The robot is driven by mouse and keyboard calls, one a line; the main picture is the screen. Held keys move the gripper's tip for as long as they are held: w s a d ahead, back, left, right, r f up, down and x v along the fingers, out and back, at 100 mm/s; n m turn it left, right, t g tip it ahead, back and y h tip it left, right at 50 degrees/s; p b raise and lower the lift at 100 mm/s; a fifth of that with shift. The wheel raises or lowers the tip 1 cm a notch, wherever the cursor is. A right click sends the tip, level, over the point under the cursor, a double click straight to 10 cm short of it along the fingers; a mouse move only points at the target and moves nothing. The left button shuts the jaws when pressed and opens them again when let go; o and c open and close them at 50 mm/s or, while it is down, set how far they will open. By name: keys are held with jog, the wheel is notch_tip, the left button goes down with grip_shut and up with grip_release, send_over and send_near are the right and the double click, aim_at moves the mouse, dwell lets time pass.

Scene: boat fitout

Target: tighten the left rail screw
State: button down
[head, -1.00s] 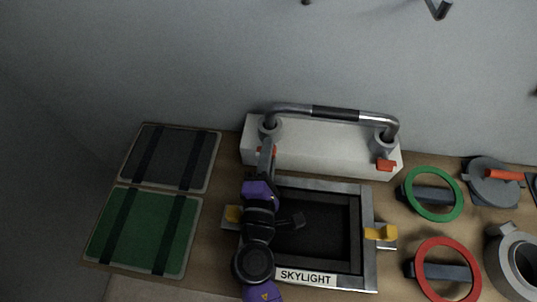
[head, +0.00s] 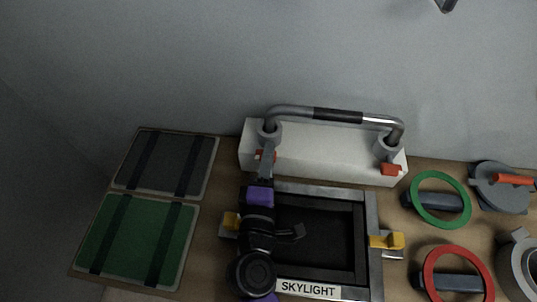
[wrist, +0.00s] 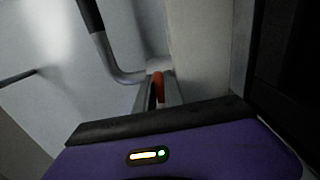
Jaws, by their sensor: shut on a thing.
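The bent metal rail (head: 292,110) with a black grip is mounted on a white block (head: 325,150) against the wall. The left rail screw (head: 259,155) has a red handle at the front of the rail's left socket. My gripper (head: 266,150) reaches up to it from below and is shut on it, with red showing beside the fingers. In the wrist view the red handle (wrist: 158,87) is between the two fingers, partly hidden by them. The right rail screw (head: 391,169), also red, sits free below the right socket.
Green (head: 137,238) and grey (head: 167,163) strapped panels lie to the left. Green (head: 440,200) and red (head: 458,270) ring hatches lie to the right.

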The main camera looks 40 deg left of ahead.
jog(key=c, duration=1.7)
grip_release()
jog(key=shift+s+d, duration=0.1)
jog(key=b+v, duration=0.1)
jog(key=v, duration=0.6)
jog(key=shift+s+d, duration=0.15)
jog(key=shift+s, duration=0.15)
